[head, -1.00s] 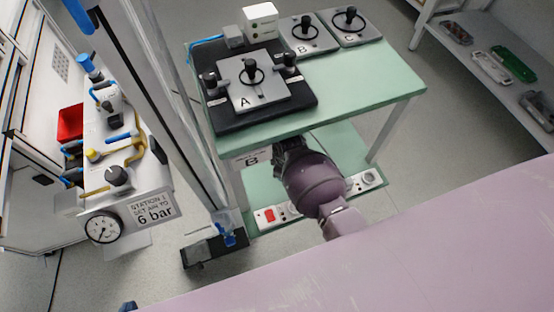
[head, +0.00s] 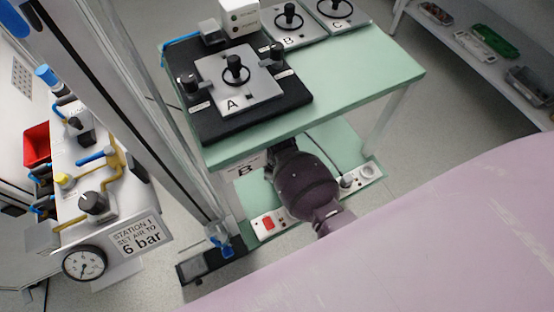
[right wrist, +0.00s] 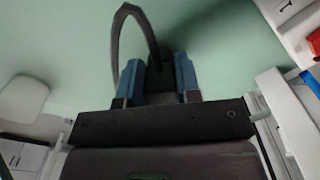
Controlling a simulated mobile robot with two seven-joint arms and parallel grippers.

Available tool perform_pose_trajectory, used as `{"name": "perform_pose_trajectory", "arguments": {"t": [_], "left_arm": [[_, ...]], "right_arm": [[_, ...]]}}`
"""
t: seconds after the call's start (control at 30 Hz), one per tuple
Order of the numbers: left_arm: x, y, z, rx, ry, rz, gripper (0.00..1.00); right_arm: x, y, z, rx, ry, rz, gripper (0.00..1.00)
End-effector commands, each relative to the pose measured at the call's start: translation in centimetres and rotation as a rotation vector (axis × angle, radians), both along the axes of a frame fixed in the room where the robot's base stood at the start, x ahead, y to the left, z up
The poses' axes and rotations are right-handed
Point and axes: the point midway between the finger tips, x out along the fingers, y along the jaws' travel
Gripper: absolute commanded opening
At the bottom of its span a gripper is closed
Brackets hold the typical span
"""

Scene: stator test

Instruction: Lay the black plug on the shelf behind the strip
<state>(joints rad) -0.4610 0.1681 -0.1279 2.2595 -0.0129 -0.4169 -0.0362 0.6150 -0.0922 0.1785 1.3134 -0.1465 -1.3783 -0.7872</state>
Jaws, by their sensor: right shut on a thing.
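In the right wrist view my right gripper (right wrist: 157,88) is shut on the black plug (right wrist: 156,76), which sits between its two blue-grey fingers. A black cable (right wrist: 126,14) loops up from the plug. Behind it is the green shelf (right wrist: 215,28). In the head view my right arm reaches under the tabletop; the fingertips and plug are hidden there. The white strip (head: 317,203) with a red switch lies along the front of the lower green shelf (head: 335,147); my arm covers its middle. Whether the plug touches the shelf, I cannot tell. My left gripper is out of view.
The tabletop (head: 362,72) overhangs the shelf and carries a black base (head: 222,125) with plate A and its knobs. A metal post (head: 125,120) stands left of the table. A station with a gauge (head: 85,263) is further left. A table leg (head: 387,120) bounds the right.

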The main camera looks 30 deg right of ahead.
Motion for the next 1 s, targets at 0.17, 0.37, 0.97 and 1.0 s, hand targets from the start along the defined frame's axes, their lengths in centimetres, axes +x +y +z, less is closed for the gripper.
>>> {"name": "perform_pose_trajectory", "arguments": {"t": [0.17, 0.37, 0.97, 1.0], "left_arm": [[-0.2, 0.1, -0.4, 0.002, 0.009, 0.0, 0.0], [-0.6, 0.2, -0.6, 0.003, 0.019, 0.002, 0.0], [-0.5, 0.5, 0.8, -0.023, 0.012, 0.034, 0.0], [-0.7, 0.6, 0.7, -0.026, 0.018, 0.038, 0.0]], "right_arm": [[0.0, 0.0, -0.4, 0.001, 0.001, 0.0, 0.34], [0.0, 0.0, -0.4, 0.0, 0.001, 0.0, 0.57], [0.5, 0.0, 5.2, -0.001, -0.013, 0.0, 0.57], [0.4, 0.0, 5.7, -0.001, -0.013, 0.0, 0.57]]}}
